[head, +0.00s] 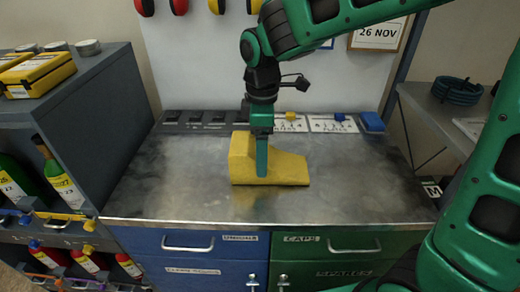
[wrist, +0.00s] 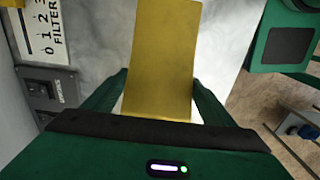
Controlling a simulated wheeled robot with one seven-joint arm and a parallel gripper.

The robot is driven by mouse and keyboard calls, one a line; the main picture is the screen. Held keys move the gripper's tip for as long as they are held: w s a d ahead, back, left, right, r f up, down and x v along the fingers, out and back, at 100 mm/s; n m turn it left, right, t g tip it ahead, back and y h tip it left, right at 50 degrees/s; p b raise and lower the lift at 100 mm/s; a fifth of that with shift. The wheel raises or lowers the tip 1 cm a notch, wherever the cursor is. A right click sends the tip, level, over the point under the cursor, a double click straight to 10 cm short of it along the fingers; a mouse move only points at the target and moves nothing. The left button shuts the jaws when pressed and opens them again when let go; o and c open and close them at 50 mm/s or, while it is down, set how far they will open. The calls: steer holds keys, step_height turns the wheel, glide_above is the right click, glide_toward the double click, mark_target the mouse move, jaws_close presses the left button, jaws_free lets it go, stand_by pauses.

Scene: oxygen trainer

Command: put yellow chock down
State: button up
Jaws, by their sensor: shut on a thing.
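The yellow chock (head: 285,170) is a wedge with a tall left end and a slope down to the right. In the head view it is at the middle of the metal worktop (head: 180,190), and its lower edge looks to be on or very close to the surface. My gripper (head: 262,172) comes down from above and is shut on the chock near its tall end. In the wrist view the chock (wrist: 160,70) stands between the two green fingers (wrist: 155,95). One finger hides part of the chock in the head view.
A strip of labelled trays with small yellow and blue parts (head: 290,117) runs along the back of the worktop. Drawers (head: 190,242) are below the front edge. A dark shelf with bottles (head: 60,175) stands at the left. The worktop is clear on both sides of the chock.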

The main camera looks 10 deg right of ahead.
steer(key=o, duration=1.5)
steer(key=shift+f, duration=0.1)
step_height(320, 180, up, 12)
steer(key=shift+d, duration=0.1)
